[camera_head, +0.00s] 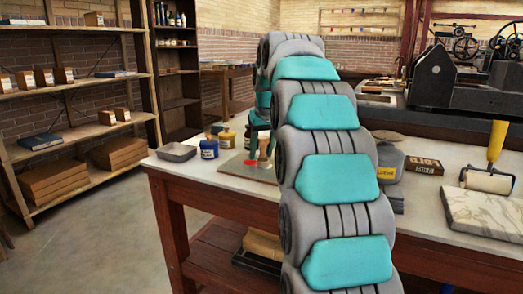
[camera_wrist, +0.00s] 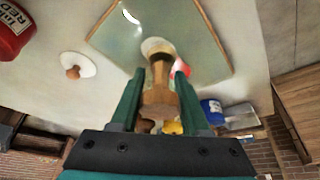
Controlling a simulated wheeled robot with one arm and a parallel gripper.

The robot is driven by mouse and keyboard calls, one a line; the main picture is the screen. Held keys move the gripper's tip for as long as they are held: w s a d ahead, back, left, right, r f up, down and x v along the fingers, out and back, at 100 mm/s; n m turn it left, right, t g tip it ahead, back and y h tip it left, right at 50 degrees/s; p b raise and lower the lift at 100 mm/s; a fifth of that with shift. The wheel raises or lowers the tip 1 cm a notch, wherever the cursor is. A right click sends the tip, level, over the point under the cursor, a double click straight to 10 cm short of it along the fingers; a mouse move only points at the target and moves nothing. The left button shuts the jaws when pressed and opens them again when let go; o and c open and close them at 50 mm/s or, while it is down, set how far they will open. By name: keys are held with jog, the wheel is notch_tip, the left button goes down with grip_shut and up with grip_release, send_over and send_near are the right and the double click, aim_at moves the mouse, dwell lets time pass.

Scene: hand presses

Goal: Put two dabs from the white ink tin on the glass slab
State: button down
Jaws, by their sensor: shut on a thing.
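My gripper (camera_wrist: 160,75) has its two green fingers shut on a wooden-handled tool (camera_wrist: 158,98) with a pale round end. The tool's pale end shows against the glass slab (camera_wrist: 205,45); I cannot tell whether it touches. The slab also shows on the table in the head view (camera_head: 240,171). A red spot or red thing (camera_wrist: 183,67) shows beside the right finger. A small white mark on the slab's far part may be ink or a reflection. I cannot pick out the white ink tin for sure. My arm hides much of this area in the head view.
A blue tin (camera_head: 209,149), a yellow tin (camera_head: 227,139) and a grey tray (camera_head: 176,152) stand left of the slab. A red tin (camera_wrist: 12,32) and a white disc with a brown knob (camera_wrist: 78,66) show in the wrist view. A marble slab (camera_head: 487,213) and yellow-handled roller (camera_head: 490,170) are right.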

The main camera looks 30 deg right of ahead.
aim_at(262, 136)
jog(key=shift+r+p, duration=1.5)
jog(key=shift+r, duration=2)
jog(key=shift+a, duration=0.1)
